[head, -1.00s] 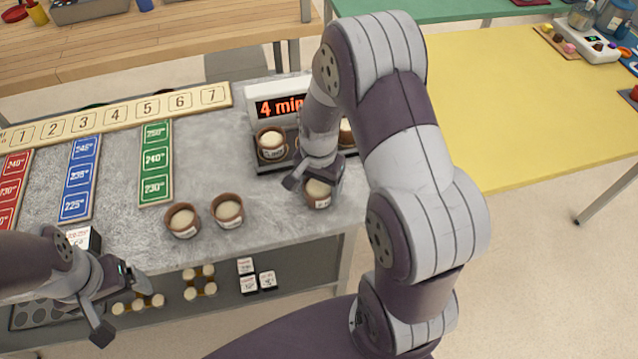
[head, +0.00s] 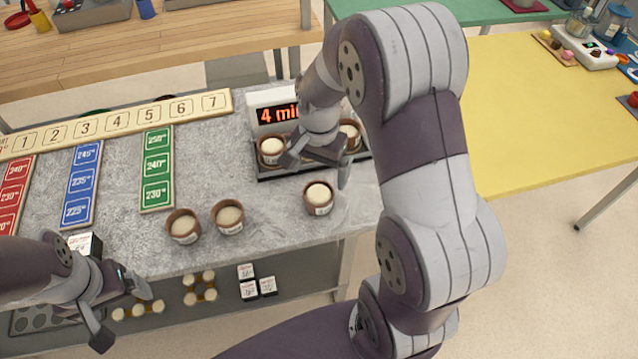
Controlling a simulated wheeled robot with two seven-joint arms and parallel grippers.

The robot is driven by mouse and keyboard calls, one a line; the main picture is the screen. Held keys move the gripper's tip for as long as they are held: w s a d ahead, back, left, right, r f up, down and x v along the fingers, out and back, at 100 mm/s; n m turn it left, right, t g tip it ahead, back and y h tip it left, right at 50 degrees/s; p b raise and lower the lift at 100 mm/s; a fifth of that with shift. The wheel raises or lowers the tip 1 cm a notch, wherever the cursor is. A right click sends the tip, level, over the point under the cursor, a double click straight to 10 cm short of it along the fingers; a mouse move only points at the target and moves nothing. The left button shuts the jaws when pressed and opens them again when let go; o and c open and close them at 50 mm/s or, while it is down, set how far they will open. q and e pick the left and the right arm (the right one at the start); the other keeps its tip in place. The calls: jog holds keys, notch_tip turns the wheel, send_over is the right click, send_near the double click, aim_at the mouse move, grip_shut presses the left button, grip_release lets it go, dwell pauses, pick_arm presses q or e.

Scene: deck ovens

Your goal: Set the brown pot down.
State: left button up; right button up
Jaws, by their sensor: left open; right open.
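A brown pot (head: 318,200) with pale dough in it stands upright on the grey stone counter (head: 270,255), in front of the dark tray (head: 266,172). My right gripper (head: 316,172) is open just above and behind this pot, apart from it, in front of the tray. Two like brown pots, one (head: 183,227) and another (head: 228,217), stand side by side to its left. More brown pots, one (head: 271,150) at the left and one (head: 350,136) at the right, are on the tray; its middle is hidden by my gripper. My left gripper (head: 122,312) is open and empty at the lower left.
A lit display (head: 272,110) stands behind the tray. A numbered board (head: 118,121) and red, blue and green temperature strips lie at the left. Small cards (head: 248,290) and dough pieces (head: 207,296) sit on the lower shelf. A yellow table (head: 540,110) is at right.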

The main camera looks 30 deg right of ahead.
jog(key=s+a+r+n+t, duration=0.1)
jog(key=s+a+r+n, duration=0.1)
jog(key=s+a+n, duration=0.3)
jog(key=s+n, duration=0.4)
jog(key=n, duration=0.2)
jog(key=shift+a, duration=0.3)
